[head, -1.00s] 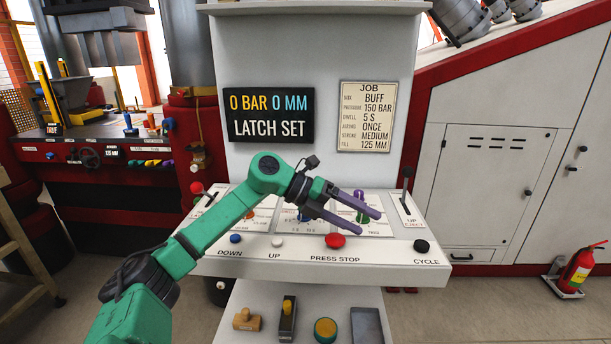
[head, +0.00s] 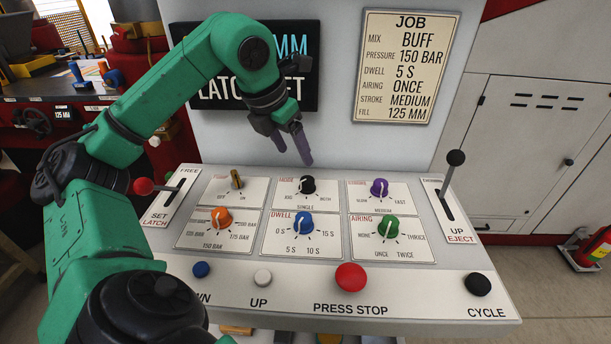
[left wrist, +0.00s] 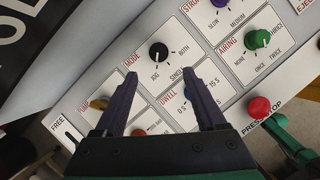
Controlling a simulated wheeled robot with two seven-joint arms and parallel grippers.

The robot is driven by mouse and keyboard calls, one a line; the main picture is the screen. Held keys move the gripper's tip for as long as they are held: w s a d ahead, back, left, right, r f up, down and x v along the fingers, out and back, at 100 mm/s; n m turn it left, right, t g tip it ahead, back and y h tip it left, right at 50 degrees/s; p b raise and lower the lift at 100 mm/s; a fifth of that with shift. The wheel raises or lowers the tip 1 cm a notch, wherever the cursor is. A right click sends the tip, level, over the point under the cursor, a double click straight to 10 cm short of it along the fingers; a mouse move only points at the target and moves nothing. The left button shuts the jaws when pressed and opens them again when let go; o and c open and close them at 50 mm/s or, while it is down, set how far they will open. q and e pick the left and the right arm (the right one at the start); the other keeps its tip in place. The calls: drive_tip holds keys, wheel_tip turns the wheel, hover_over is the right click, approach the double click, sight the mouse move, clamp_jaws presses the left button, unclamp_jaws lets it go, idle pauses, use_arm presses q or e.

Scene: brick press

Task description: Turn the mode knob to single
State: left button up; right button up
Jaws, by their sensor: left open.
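The mode knob (head: 308,184) is black with a white pointer line, in the top middle of the panel. Its labels read jog, single and both; single is below it. The pointer appears to be toward jog. In the left wrist view the knob (left wrist: 158,51) shows whole, just beyond the fingertips. My left gripper (head: 297,157) has purple fingers pointing down, above and slightly behind the knob in the head view, not touching it. In the left wrist view the gripper (left wrist: 161,76) is open and empty. My right gripper is not in view.
The latch lever (head: 146,186) and eject lever (head: 455,160) stand at the sides. The red press stop (head: 351,277) is in front.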

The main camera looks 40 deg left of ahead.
use_arm(q)
drive_tip(key=b, duration=0.1)
hover_over(307, 179)
drive_tip(key=s, duration=0.3)
wheel_tip(307, 179, down, 5)
drive_tip(key=shift+w+f, duration=0.15)
drive_tip(key=shift+f, duration=0.05)
drive_tip(key=x, duration=0.4)
drive_tip(key=shift+w+f, duration=0.2)
drive_tip(key=shift+w, duration=0.05)
drive_tip(key=shift+f, duration=0.2)
drive_tip(key=shift+w, duration=0.1)
clamp_jaws()
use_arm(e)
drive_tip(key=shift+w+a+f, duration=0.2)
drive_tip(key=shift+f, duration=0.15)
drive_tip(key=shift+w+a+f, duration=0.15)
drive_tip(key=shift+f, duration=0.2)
